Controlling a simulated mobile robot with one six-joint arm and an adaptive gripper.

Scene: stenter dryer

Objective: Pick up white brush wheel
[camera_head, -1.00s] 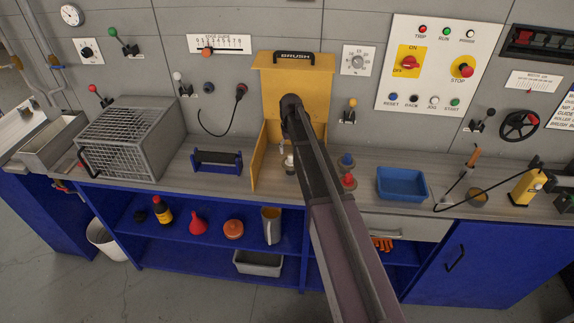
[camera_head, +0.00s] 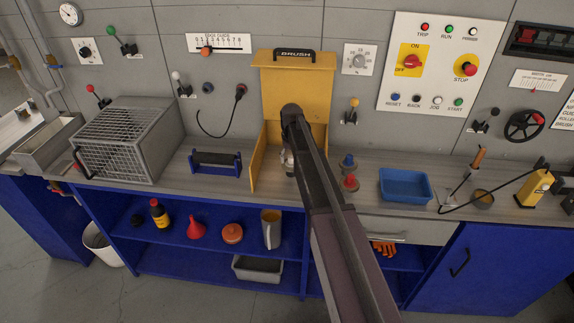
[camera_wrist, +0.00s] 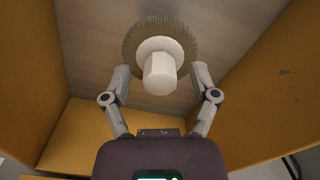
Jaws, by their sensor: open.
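The white brush wheel (camera_wrist: 160,50) shows in the wrist view, with a pale hub and knob (camera_wrist: 159,75) in front of a ring of grey-brown bristles. It sits inside the yellow brush housing (camera_head: 296,85), near the wooden bench surface. My gripper (camera_wrist: 161,76) is open, with one finger on each side of the knob. The fingertips overlap the lower edge of the bristle ring in the picture; I cannot tell whether they touch it. In the head view my arm hides most of the wheel and gripper.
Yellow housing walls stand close on both sides of my gripper. Blue and red knobs (camera_head: 349,182) stand just right of the housing, with a blue tray (camera_head: 405,185) beyond. A blue roller stand (camera_head: 215,163) and a wire cage box (camera_head: 125,140) are to the left.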

